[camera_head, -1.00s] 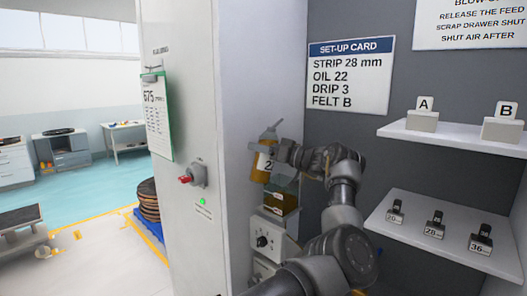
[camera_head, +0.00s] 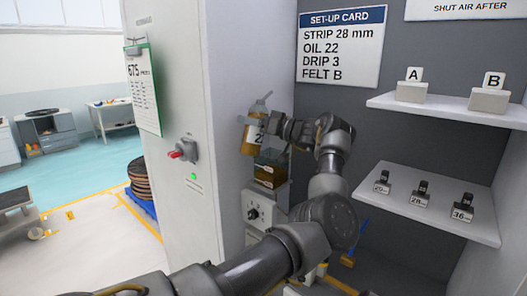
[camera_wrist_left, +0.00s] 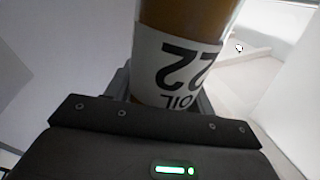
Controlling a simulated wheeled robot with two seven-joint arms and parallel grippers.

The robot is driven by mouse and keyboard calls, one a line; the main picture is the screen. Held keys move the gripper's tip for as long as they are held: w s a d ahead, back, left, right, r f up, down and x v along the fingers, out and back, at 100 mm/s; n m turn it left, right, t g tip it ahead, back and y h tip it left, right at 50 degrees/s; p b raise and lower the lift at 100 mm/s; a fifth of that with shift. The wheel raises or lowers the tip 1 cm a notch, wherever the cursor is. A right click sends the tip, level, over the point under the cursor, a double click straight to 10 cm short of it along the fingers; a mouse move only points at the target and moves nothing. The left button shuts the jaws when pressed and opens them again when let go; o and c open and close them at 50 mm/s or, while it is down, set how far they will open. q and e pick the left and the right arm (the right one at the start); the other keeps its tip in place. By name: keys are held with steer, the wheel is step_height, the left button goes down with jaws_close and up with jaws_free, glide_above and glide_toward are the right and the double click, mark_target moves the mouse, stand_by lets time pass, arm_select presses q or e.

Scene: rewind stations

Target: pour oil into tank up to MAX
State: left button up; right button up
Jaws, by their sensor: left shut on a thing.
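My left gripper (camera_head: 270,128) is shut on an amber oil bottle (camera_head: 249,143) with a thin spout. The bottle looks near upright, above and slightly left of the small tank. In the left wrist view the bottle (camera_wrist_left: 185,20) stands between the jaws, its white label reading OIL 22 upside down. The tank (camera_head: 268,172) is a small clear box with amber liquid inside. Its level and any MAX mark are too small to read. I see no oil stream. My right gripper is out of view.
A dial box (camera_head: 259,212) sits below the tank. A set-up card (camera_head: 340,47) reads OIL 22, DRIP 3, FELT B. Shelves at right hold blocks A (camera_head: 411,92) and B (camera_head: 489,100) and several numbered pieces. A white cabinet wall (camera_head: 180,90) stands close left of the bottle.

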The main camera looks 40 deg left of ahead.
mark_target(246, 132)
arm_select(q)
steer(key=shift+s+f, duration=0.1)
steer(key=shift+s+m+b, duration=0.3)
steer(key=shift+s+m, duration=0.05)
steer(key=shift+m, duration=0.35)
steer(key=shift+s+m+t+y+p, duration=0.3)
steer(key=shift+s+m+y+p, duration=0.4)
steer(key=shift+m, duration=0.8)
steer(key=shift+s+f, duration=0.1)
steer(key=b, duration=0.4)
steer(key=shift+f+h, duration=0.3)
steer(key=shift+f, duration=0.05)
steer(key=shift+r+b, duration=0.1)
steer(key=shift+b, duration=0.35)
steer(key=shift+r, duration=0.25)
steer(key=shift+s+f+m, duration=0.2)
steer(key=shift+f+m, duration=0.1)
steer(key=shift+m, duration=0.4)
steer(key=shift+s+f+m+t+y+b, duration=0.2)
steer(key=shift+f+m+t+y, duration=0.1)
steer(key=shift+m, duration=0.6)
steer(key=shift+s+f+m+t+y+b, duration=0.2)
steer(key=shift+m+t+y, duration=0.1)
steer(key=shift+m, duration=0.6)
